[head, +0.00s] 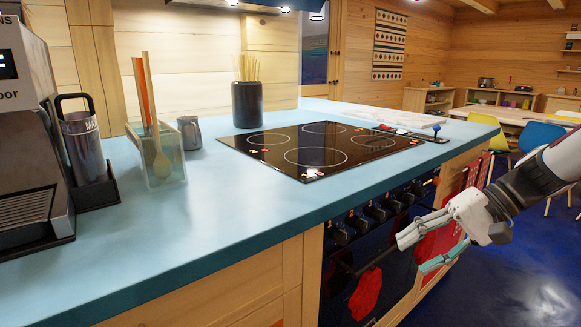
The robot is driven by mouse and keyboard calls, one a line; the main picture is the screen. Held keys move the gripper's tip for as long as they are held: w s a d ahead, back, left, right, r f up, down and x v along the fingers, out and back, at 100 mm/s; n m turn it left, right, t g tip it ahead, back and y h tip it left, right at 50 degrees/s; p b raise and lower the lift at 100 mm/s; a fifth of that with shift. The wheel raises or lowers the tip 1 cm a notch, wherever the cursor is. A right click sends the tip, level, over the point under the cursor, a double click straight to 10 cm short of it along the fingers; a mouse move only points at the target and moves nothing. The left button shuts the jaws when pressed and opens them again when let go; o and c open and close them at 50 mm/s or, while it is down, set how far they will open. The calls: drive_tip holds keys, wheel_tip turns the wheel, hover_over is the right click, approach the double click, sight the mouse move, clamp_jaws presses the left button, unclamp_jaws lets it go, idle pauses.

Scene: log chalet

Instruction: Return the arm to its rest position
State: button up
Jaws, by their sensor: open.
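My gripper (425,252) is in the head view at the right, in front of the stove front and lower than the blue counter top (212,225). Its fingers point left and are spread apart, with nothing visible between them. My arm (538,178) reaches in from the right edge of the picture. The gripper appears clear of the counter edge; its exact distance from the stove front cannot be told.
A black cooktop (320,147) is set in the counter, with knobs (375,211) below. Red cloths (366,293) hang by the stove front. Blue floor (520,275) is open at right.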

drive_tip(key=s+a+r+n+g+h, duration=0.1)
drive_tip(key=s+a+h, duration=0.3)
drive_tip(key=s, duration=0.7)
drive_tip(key=s+a+r+n+g+h, duration=0.1)
drive_tip(key=s+a+r+n+h, duration=0.2)
drive_tip(key=s, duration=0.9)
drive_tip(key=s+d+f+t+h, duration=0.1)
drive_tip(key=s+d+f+h, duration=0.15)
drive_tip(key=s, duration=0.45)
wheel_tip(320, 180, up, 28)
drive_tip(key=t+p, duration=0.3)
drive_tip(key=p, duration=2.4)
drive_tip(key=shift+m+t, duration=0.3)
drive_tip(key=shift+t, duration=0.1)
